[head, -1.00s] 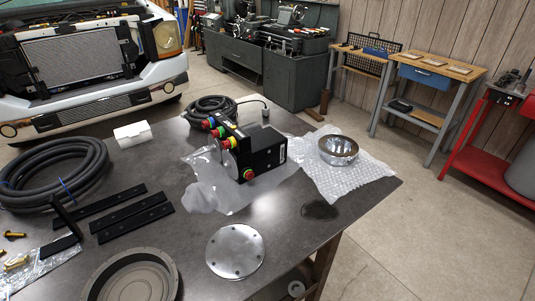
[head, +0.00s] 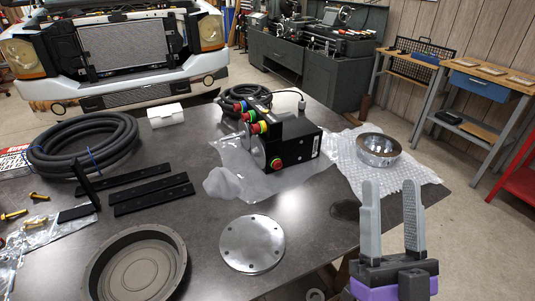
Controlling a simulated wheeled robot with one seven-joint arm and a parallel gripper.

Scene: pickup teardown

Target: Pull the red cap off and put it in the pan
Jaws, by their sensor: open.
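A black block-shaped unit (head: 295,140) lies on the table on clear plastic film. Coloured caps stand along its upper left edge, among them a red cap (head: 250,116), with blue, green and yellow ones close by. Another red cap (head: 276,163) with a green ring sits low on its near face. I cannot tell which red cap the task means. The round grey pan (head: 173,246) lies at the near left and looks empty; its lower edge is cut off. My gripper (head: 392,183) is at the lower right, open and empty, its fingers pointing up, apart from the unit.
A shiny metal bowl (head: 379,148) sits on bubble wrap (head: 415,178) right of the unit. A round metal plate (head: 252,244) lies between pan and gripper. Black bars (head: 152,195), coiled hose (head: 85,140) and a white roll (head: 166,116) are at the left. Bare tabletop surrounds the plate.

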